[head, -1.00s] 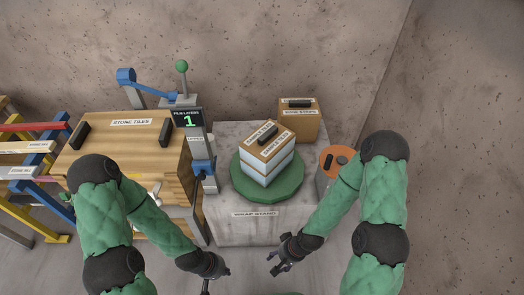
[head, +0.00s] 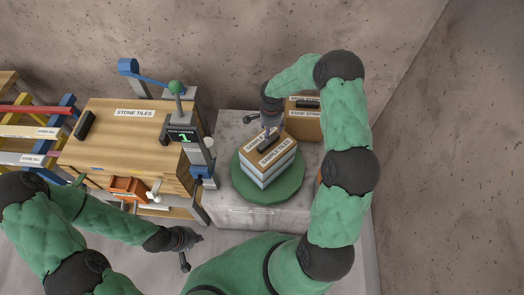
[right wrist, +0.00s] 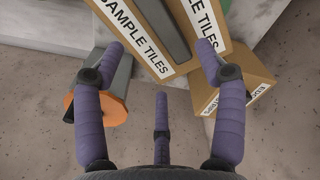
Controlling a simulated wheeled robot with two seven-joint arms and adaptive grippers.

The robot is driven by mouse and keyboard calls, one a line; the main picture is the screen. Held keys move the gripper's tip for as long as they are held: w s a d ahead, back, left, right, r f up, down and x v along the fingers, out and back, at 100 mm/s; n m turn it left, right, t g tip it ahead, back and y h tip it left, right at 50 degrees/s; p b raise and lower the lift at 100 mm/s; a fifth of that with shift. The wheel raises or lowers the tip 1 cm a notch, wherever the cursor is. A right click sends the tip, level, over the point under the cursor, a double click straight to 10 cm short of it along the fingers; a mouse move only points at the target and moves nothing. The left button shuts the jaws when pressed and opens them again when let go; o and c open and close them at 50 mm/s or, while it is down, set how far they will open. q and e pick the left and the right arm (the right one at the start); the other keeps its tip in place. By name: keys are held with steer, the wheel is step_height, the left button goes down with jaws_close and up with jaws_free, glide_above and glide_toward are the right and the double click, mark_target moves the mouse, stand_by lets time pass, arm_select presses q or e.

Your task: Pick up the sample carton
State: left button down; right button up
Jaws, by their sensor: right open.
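The sample carton (head: 267,167) is a white and light-blue box with a tan top, "SAMPLE TILES" labels and a dark handle. It stands on a round green disc (head: 252,191) on the grey stone block. In the right wrist view the handle (right wrist: 166,25) lies between the spread purple fingers (right wrist: 160,55), and the gripper is open and empty; contact cannot be told. My left gripper (head: 184,250) is low at the front left, far from the carton; its finger state is unclear.
An edge-strips carton (head: 306,123) stands close behind the sample carton. To the left are a lever device with a display (head: 181,134) and a wooden stone-tiles box (head: 120,135). A wall stands behind.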

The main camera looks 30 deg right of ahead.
mark_target(270, 143)
step_height(270, 143, down, 10)
steer(key=shift+w+r+p, duration=0.1)
steer(key=shift+r+p, duration=0.05)
steer(key=shift+p, duration=0.15)
stand_by(0.3)
steer(key=c, duration=1.4)
steer(key=shift+r, duration=0.1)
jaws_close()
steer(key=shift+w+d, duration=0.1)
